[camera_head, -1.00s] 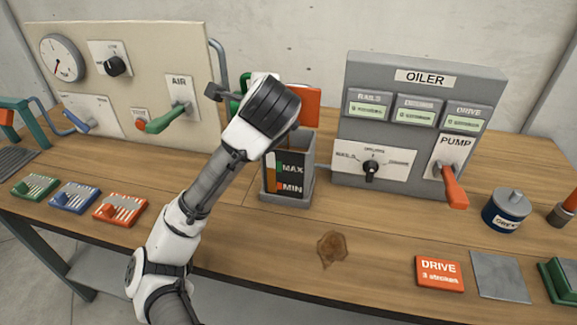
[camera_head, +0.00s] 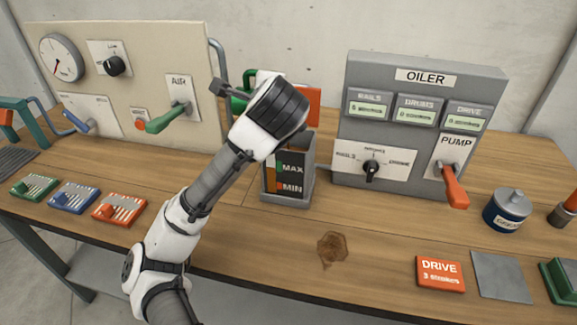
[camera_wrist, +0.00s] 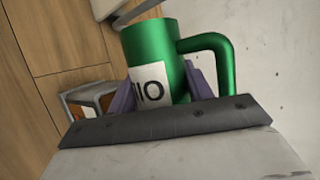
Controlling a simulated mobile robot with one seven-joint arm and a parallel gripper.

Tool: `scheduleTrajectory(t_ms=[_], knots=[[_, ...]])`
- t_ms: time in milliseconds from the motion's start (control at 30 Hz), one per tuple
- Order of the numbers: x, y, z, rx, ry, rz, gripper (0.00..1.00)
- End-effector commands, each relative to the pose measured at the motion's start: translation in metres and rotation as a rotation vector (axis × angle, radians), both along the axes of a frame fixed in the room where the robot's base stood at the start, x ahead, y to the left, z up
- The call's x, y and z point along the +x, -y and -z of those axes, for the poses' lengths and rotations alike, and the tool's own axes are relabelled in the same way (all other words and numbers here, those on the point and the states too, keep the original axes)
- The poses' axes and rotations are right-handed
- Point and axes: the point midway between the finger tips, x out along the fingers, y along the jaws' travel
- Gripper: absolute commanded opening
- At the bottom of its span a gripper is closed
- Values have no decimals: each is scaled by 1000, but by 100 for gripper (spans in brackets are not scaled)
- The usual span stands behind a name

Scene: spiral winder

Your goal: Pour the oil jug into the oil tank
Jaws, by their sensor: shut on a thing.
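The green oil jug (camera_wrist: 155,50) with a white label fills the middle of the wrist view. My gripper (camera_wrist: 161,88) is shut on it, with a purple finger on either side; its handle points right. In the head view only a green part of the jug (camera_head: 239,101) shows behind my wrist. The oil tank (camera_head: 306,182) is a grey box on the table with a MAX/MIN gauge on its front. My wrist covers its upper left and hides the jug's mouth, so I cannot tell whether oil flows. The tank also shows left of the jug in the wrist view (camera_wrist: 74,105).
An orange panel (camera_head: 314,105) stands behind my wrist above the tank. The grey OILER box (camera_head: 425,100) with the PUMP lever (camera_head: 453,186) is to the right. The AIR panel (camera_head: 130,105) is to the left.

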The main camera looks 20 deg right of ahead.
Motion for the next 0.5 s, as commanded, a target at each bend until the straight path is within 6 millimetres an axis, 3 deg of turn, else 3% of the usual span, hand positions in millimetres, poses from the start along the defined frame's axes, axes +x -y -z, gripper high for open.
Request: scheduleTrajectory(t_ms=[267,500], knots=[[1,-1,-4,-29,-19,-1,20],[6,-9,-12,-235,-162,-1,20]])
